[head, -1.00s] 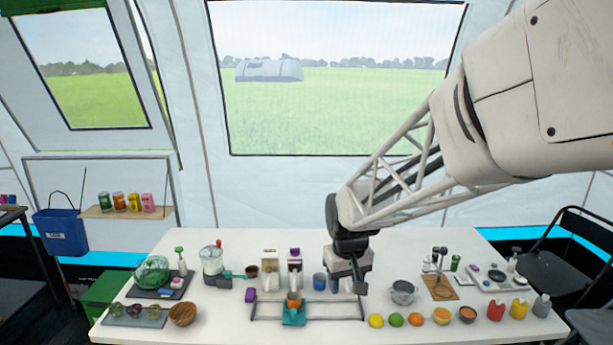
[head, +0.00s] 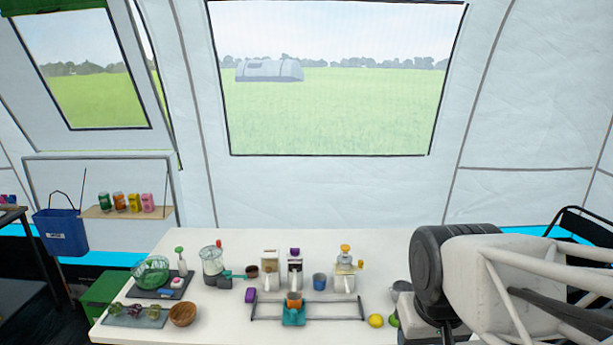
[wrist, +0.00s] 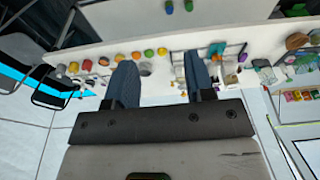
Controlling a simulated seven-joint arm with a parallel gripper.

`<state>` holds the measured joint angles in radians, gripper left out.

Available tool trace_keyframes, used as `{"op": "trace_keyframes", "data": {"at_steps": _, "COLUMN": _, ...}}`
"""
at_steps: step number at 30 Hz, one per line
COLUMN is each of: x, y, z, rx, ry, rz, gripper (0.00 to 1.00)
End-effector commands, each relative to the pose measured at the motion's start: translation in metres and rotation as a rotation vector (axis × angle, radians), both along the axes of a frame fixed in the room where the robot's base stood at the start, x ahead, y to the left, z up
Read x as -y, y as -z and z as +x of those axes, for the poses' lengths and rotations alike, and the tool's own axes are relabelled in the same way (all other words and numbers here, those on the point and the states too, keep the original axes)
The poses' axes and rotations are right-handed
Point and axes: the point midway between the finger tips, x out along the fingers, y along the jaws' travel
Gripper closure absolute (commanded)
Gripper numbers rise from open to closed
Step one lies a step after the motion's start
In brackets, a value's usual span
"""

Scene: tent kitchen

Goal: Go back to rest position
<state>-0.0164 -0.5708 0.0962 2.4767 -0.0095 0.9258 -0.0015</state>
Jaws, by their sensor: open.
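My gripper (wrist: 160,85) is open and empty in the wrist view, its two dark fingers apart and away from the table. In the head view my arm fills the lower right, and the gripper itself is not visible there. The white table (head: 215,325) stands below, with its items on it. A metal rail frame with a teal carriage (head: 293,315) holding an orange cup (head: 294,299) sits at the front middle. Several dispensers stand behind it, with a blue cup (head: 319,281) among them.
A lemon (head: 376,320) lies right of the rail; my arm hides most of the table's right side. A wooden bowl (head: 183,314), a green basket (head: 151,271) and a blender (head: 213,262) stand at the left. A blue bin (head: 61,234) hangs further left. Black chairs stand at the right.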

Motion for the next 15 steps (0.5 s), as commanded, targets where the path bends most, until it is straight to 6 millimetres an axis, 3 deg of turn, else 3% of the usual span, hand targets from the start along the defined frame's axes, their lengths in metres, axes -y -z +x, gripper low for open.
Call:
{"op": "trace_keyframes", "data": {"at_steps": 6, "x": 0.007, "y": 0.001, "z": -0.030, "rx": 0.017, "ry": 0.035, "rz": 0.003, "gripper": 0.51}}
{"op": "trace_keyframes", "data": {"at_steps": 15, "x": 0.008, "y": 0.002, "z": -0.036, "rx": 0.018, "ry": 0.043, "rz": 0.004, "gripper": 0.51}}
